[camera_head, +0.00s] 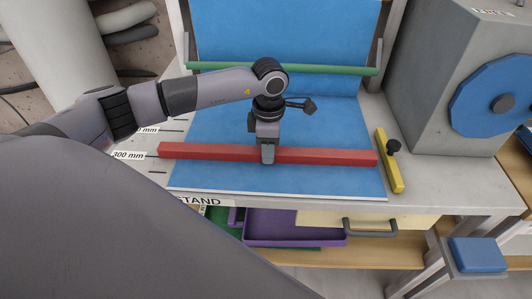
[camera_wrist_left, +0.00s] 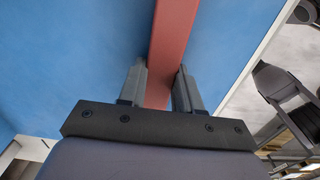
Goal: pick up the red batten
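The red batten (camera_head: 205,152) lies left to right across the near part of a blue mat on the stone slab. Its left end reaches past the mat, close to a 300 mm mark. My left gripper (camera_head: 268,159) points down at the batten near its middle. In the left wrist view, the fingers (camera_wrist_left: 160,85) are close together on both sides of the batten (camera_wrist_left: 172,35), with no clear gap showing. The batten looks flat on the mat, not lifted.
A green bar (camera_head: 220,67) runs across behind the blue mat (camera_head: 330,120). A yellow bar (camera_head: 392,168) with a dark knob lies right of the batten. A grey machine (camera_head: 425,95) stands at the right. A purple tray (camera_head: 290,226) is below the slab's front edge.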

